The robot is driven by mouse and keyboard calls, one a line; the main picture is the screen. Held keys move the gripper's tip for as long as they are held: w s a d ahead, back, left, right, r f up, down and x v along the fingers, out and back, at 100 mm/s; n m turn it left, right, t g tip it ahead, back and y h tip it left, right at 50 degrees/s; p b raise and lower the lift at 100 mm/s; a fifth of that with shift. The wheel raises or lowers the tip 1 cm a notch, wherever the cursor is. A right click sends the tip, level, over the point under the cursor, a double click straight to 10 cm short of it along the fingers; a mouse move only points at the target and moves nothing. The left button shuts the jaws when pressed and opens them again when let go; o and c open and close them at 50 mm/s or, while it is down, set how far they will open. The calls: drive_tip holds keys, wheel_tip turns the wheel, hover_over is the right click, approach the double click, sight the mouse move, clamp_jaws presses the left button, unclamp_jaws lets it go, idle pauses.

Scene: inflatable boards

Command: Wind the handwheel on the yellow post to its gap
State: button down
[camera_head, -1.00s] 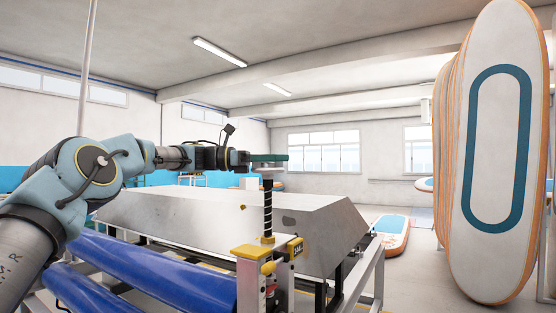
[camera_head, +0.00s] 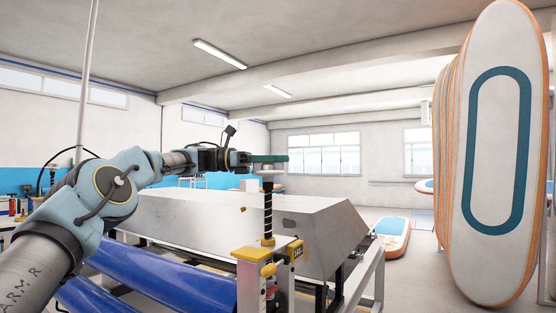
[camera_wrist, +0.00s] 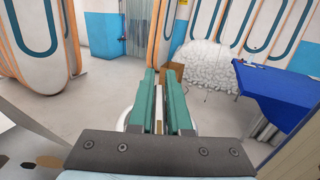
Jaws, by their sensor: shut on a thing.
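The post (camera_head: 248,286) with yellow caps (camera_head: 254,254) stands at the front of the machine in the head view. A dark threaded screw (camera_head: 267,215) rises from it. The pale handwheel (camera_head: 268,172) sits at the screw's top, seen edge-on and partly covered. My gripper (camera_head: 285,160) is at the wheel, its green fingers level. In the wrist view, my gripper (camera_wrist: 164,72) is shut on a narrow pale part of the handwheel, whose round rim (camera_wrist: 195,120) shows on both sides of the fingers. The gap on the wheel cannot be made out.
A long grey metal cover (camera_head: 225,215) lies behind the post. Blue rollers (camera_head: 165,275) are at front left. Upright boards (camera_head: 500,150) stand at right, and one board (camera_head: 392,235) lies on the floor. A blue table (camera_wrist: 275,90) shows in the wrist view.

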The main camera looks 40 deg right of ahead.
drive_tip(key=shift+m+g+y, duration=0.3)
drive_tip(key=shift+m+y, duration=0.1)
drive_tip(key=shift+y, duration=0.1)
drive_tip(key=shift+a+f, duration=0.1)
drive_tip(key=shift+f, duration=0.3)
drive_tip(key=shift+c, duration=2.2)
unclamp_jaws()
drive_tip(key=shift+f, duration=0.1)
drive_tip(key=shift+o, duration=0.4)
drive_tip(key=shift+r, duration=0.2)
